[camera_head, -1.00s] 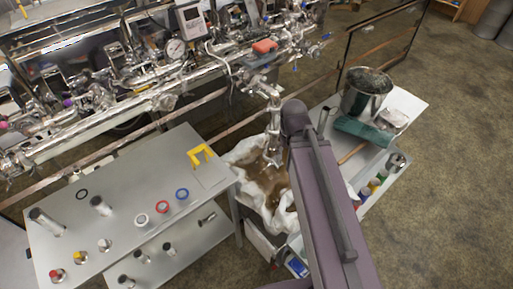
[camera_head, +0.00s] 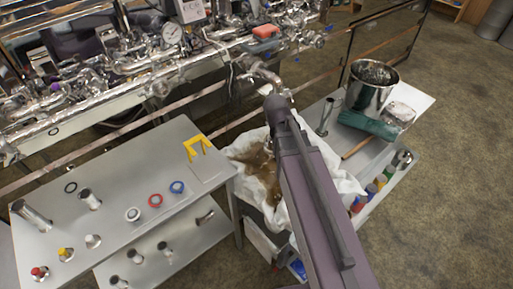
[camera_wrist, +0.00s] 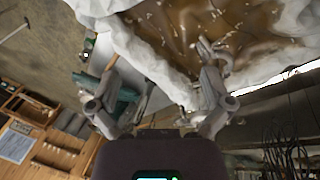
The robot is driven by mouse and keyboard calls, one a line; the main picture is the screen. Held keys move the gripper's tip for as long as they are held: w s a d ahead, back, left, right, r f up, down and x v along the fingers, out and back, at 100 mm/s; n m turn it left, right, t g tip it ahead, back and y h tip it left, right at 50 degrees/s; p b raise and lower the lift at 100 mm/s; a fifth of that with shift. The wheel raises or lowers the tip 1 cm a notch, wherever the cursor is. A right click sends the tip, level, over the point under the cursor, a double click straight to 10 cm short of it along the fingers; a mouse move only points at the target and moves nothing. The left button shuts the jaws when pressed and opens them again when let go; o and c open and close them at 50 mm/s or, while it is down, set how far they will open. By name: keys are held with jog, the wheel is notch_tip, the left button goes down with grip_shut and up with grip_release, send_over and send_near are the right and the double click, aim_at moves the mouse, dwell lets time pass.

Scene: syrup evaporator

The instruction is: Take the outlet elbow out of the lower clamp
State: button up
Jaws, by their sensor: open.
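In the head view, a shiny steel pipe (camera_head: 262,72) curves down from the evaporator's outlet end, above the lined bin. This looks like the elbow's area, but my arm covers its lower part, so I cannot make out the outlet elbow or the lower clamp clearly. My gripper is hidden behind my arm in the head view. In the wrist view my gripper (camera_wrist: 158,62) has its fingers spread wide with nothing between them. It faces the white-lined bin (camera_wrist: 150,62) with brown contents. No elbow or clamp shows in the wrist view.
A right-hand cart carries a steel pot (camera_head: 371,90), a teal cloth (camera_head: 366,125), a wooden handle (camera_head: 356,147) and bottles. The floor at right is clear.

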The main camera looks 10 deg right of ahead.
jog(key=w+a+f+m+t+h+b, duration=0.15)
jog(key=w+f+m+h+b, duration=0.35)
jog(key=w+f+b, duration=0.5)
jog(key=m+t+h+b, duration=0.2)
jog(key=m+h+b, duration=0.25)
jog(key=b, duration=0.85)
send_near(271, 139)
jog(key=shift+m+y, duration=0.25)
jog(key=shift+m, duration=0.1)
jog(key=d, duration=0.1)
jog(key=d+f, duration=0.1)
jog(key=d, duration=0.1)
jog(key=shift+d+f, duration=0.35)
jog(key=shift+f, duration=0.05)
jog(key=shift+w+a+m+b, duration=0.4)
jog(key=shift+a+m, duration=0.1)
jog(key=shift+a, duration=0.1)
jog(key=shift+f, duration=0.1)
jog(key=shift+b+x, duration=1.45)
jog(key=shift+x, duration=2.25)
jog(key=shift+c, duration=0.2)
jog(key=c, duration=1)
jog(key=o, duration=1)
jog(key=shift+d, duration=0.1)
jog(key=shift+o, duration=0.2)
